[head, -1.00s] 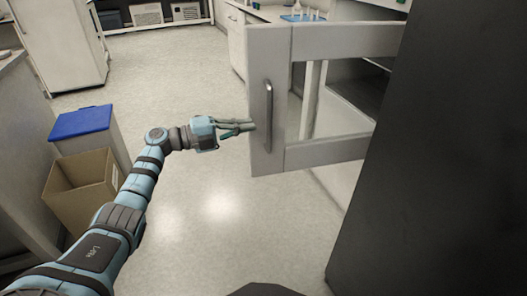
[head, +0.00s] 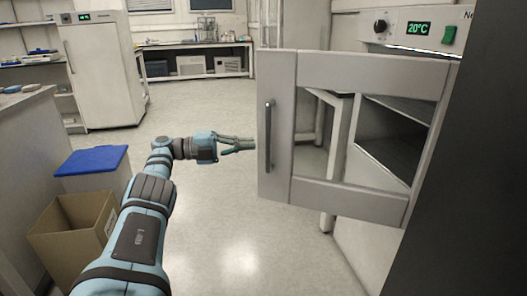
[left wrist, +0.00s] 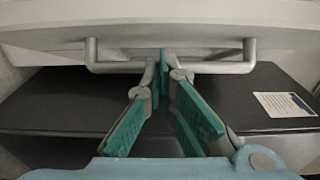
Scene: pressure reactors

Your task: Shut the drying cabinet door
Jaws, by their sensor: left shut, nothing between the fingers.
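The drying cabinet door (head: 277,85) stands open in the head view, a light grey frame with a large window. Its vertical bar handle (head: 268,136) is on the left side of the frame. Behind it, the cabinet (head: 415,42) shows a green 20°C display and dark shelves inside. My left gripper (head: 252,145) is shut and empty, its fingertips just left of the door edge near the handle. In the left wrist view the closed fingertips (left wrist: 164,62) are close to the handle (left wrist: 110,67); I cannot tell whether they touch. My right gripper is not in view.
A blue-lidded bin (head: 92,161) and an open cardboard box (head: 75,226) stand at the left by a counter (head: 25,130). A white fridge (head: 105,70) and a bench (head: 190,45) are further back. The floor left of the door is clear.

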